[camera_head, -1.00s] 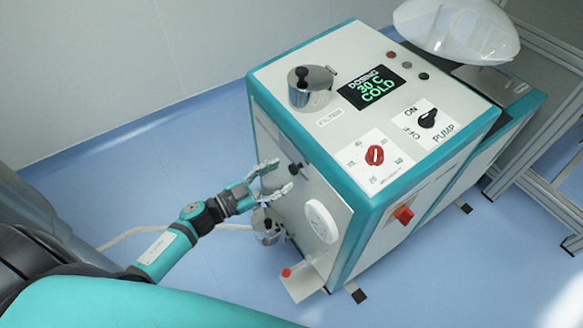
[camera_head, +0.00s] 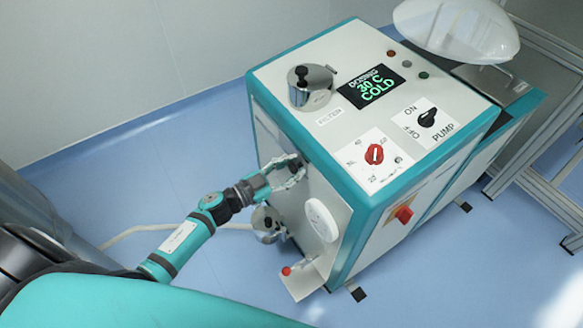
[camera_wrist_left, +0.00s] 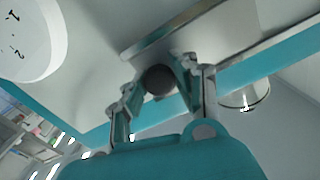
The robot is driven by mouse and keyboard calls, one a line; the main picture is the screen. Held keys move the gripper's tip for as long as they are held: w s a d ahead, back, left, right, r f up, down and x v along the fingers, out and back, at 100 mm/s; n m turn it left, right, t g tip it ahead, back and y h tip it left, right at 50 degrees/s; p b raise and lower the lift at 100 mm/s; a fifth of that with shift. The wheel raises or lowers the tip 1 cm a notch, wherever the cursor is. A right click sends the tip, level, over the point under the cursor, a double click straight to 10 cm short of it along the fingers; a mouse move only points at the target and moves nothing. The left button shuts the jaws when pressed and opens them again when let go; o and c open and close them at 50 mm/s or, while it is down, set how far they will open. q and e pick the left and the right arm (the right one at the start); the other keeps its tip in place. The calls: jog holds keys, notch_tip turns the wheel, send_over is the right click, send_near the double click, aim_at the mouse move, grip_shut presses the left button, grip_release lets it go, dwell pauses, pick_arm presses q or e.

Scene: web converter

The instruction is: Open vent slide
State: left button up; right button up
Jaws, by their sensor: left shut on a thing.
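The vent slide knob (camera_wrist_left: 160,80) is dark and round, on the pale left side panel of the machine (camera_head: 335,190). My left gripper (camera_head: 292,170) is at this panel, below the machine's top edge. In the left wrist view its two fingers (camera_wrist_left: 160,84) stand on either side of the knob, and it is shut on the knob. In the head view the fingers largely hide the knob. A pale flat plate (camera_wrist_left: 165,38) shows just beyond the knob in the wrist view. My right gripper is not in view.
A white round dial (camera_head: 320,221) sits on the same panel, right of my gripper. Below are a small metal pot (camera_head: 267,226) and a ledge with a red knob (camera_head: 287,271). The top bears a metal filter pot (camera_head: 310,88), display and switches. Blue floor is free at left.

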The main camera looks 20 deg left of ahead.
aim_at(277, 132)
pick_arm(q)
grip_shut()
jog(key=w+a+b, duration=0.1)
jog(key=w+a, duration=0.1)
jog(key=a, duration=0.1)
jog(key=w+a+b, duration=0.1)
jog(key=w+a, duration=0.2)
jog(key=a, duration=0.1)
jog(key=w+a+b, duration=0.1)
jog(key=w+a, duration=0.1)
jog(key=a, duration=0.1)
jog(key=shift+w+a, duration=0.4)
jog(key=o, duration=1)
grip_release()
jog(key=shift+c, duration=0.2)
